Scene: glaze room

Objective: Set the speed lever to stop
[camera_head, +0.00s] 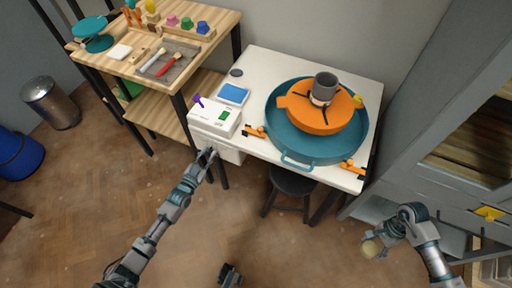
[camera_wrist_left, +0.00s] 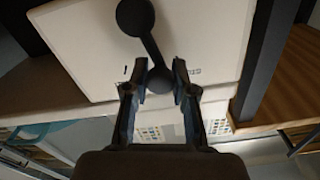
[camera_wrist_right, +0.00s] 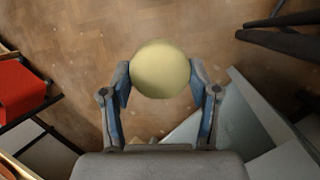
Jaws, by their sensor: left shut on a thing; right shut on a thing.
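The speed lever (camera_wrist_left: 147,45) is a dark bar with a round end at top and another at bottom, on the face of a white box (camera_wrist_left: 85,40). Small dark marks, too small to read, sit either side of its lower end. My left gripper (camera_wrist_left: 158,82) is shut on this lower end; it also shows in the head view (camera_head: 207,154), in front of the white box under the table's left front. The lever is not clear there. My right gripper (camera_wrist_right: 160,78) is shut on a round pale yellow sponge (camera_wrist_right: 160,66), held over the floor at right in the head view (camera_head: 372,248).
The white table (camera_head: 262,68) bears a teal basin (camera_head: 328,150) with an orange holder (camera_head: 300,118) and grey pot (camera_head: 325,86). A white device (camera_head: 208,117) stands at its left corner. A dark stool (camera_head: 293,182) is under the front edge. The floor between my arms is mostly clear.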

